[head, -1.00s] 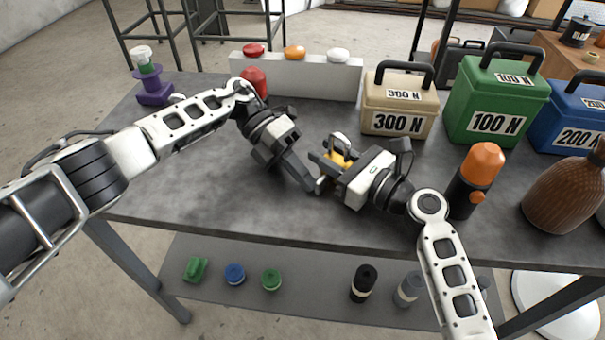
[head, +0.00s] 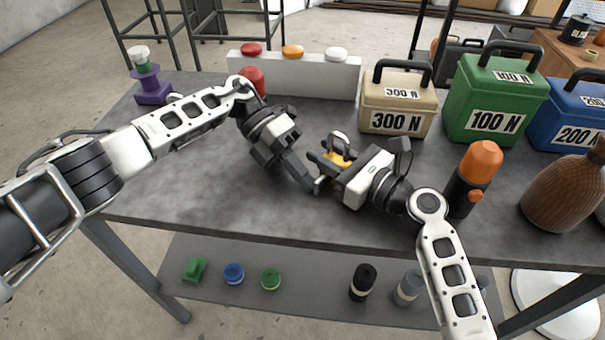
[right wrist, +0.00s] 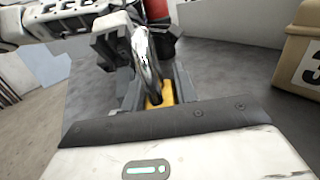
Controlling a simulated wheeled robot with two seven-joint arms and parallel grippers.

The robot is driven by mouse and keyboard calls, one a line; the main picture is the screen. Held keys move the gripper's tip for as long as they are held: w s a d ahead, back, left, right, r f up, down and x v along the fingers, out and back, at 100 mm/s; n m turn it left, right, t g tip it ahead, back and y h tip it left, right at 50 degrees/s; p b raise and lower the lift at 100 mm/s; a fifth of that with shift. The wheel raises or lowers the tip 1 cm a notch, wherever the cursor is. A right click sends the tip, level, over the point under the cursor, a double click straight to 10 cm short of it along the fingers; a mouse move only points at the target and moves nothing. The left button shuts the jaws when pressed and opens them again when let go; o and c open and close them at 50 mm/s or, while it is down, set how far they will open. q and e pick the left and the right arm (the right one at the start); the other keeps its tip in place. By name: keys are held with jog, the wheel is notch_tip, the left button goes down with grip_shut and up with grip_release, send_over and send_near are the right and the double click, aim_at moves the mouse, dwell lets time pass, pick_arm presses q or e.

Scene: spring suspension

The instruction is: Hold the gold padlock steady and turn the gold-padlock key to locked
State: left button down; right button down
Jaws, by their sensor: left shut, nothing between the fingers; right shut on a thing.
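The gold padlock (head: 337,159) with its silver shackle (head: 340,139) sits at the middle of the dark table. My right gripper (head: 318,171) is shut on it; the fingers hide much of its body. In the right wrist view the gold body (right wrist: 161,94) shows between the fingers, with the shackle (right wrist: 143,50) rising above. My left gripper (head: 305,183) is shut and empty. Its tips point down and right, close to the right gripper's fingertips; I cannot tell whether they touch anything. The key is not visible.
Behind stand a white block (head: 300,76) with coloured buttons, a red object (head: 252,79), and beige (head: 398,103) and green (head: 496,98) weight boxes. An orange-topped bottle (head: 479,170) stands right of my right gripper. The tabletop at front left is clear.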

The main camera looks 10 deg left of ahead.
pick_arm(q)
jog(key=shift+s+d+r, duration=0.1)
jog(key=shift+d+r, duration=0.1)
jog(key=shift+r, duration=0.2)
jog(key=v, duration=0.7)
jog(key=shift+w+a+f, duration=0.1)
jog(key=shift+w+a, duration=0.15)
jog(key=shift+a, duration=0.2)
pick_arm(e)
jog(key=shift+f, duration=0.1)
pick_arm(q)
jog(key=r, duration=0.2)
jog(key=shift+w+d+r+m+h, duration=0.25)
jog(key=shift+w+r+m+h, duration=0.05)
jog(key=f, duration=0.2)
jog(key=shift+s+a+f, duration=0.25)
jog(key=shift+a+f, duration=0.05)
jog(key=shift+a, duration=0.1)
pick_arm(e)
jog(key=c, duration=1)
grip_release()
